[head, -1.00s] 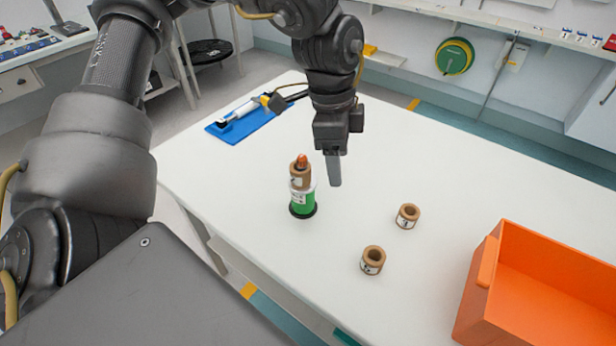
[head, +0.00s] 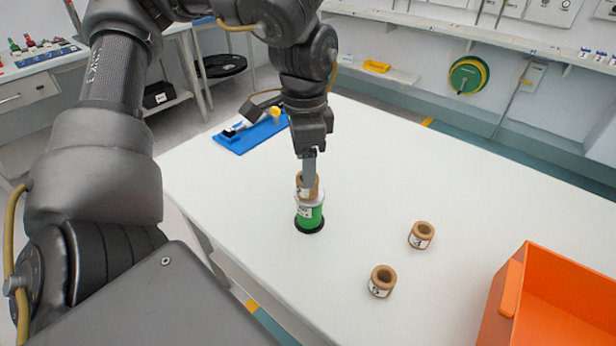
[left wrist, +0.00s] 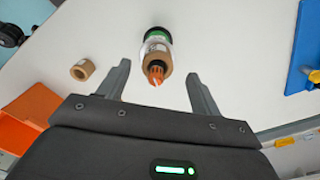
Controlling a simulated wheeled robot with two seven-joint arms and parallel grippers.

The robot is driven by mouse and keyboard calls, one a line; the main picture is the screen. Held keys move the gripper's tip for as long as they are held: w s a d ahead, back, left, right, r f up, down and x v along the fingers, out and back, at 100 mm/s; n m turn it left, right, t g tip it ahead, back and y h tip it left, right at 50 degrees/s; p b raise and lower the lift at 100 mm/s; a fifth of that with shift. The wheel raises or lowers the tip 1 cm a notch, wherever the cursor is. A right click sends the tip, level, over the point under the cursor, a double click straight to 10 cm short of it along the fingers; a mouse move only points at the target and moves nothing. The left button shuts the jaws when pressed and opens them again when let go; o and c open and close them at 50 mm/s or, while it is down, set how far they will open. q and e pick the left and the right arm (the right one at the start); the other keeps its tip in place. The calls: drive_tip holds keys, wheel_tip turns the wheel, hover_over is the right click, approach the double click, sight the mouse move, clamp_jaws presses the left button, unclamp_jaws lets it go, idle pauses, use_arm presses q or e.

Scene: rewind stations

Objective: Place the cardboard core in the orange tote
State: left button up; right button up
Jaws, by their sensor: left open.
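A brown cardboard core (head: 308,188) sits on top of a green spool stand (head: 311,217) on the white table. My left gripper (head: 309,175) is over the core, pointing down. In the left wrist view its open fingers (left wrist: 160,85) lie to either side of the core, with space between. Two more cardboard cores, one nearer (head: 382,281) and one farther (head: 421,235), stand on the table. The orange tote (head: 510,290) is at the right edge. My right gripper is not seen.
A blue mat (head: 250,134) with a tool on it lies at the table's back left. The white table (head: 410,170) is clear between the stand and the back edge. Shelves line the far wall.

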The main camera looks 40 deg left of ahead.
sight(306, 195)
use_arm(q)
drive_tip(key=shift+d+f, duration=0.2)
drive_tip(key=shift+f, duration=2.4)
drive_tip(key=c, duration=1.1)
